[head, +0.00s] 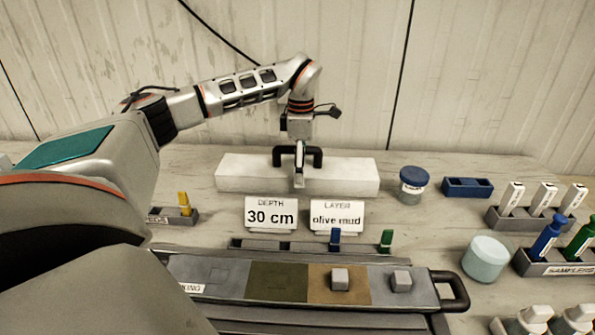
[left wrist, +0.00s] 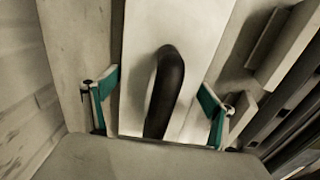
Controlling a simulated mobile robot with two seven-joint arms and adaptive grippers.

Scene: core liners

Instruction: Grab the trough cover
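The trough cover (head: 240,175), a long white block with a black handle (head: 317,158), lies at the back of the table near the wall. My left gripper (head: 299,178) points down over the handle and hides part of it. In the left wrist view the black handle (left wrist: 166,92) stands between the two green-padded fingers (left wrist: 158,100), with a gap on each side. The left gripper is open and the white cover (left wrist: 205,40) shows beneath it. My right gripper is in neither view.
A grey trough (head: 455,290) with coloured sections and small grey cubes lies in front.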

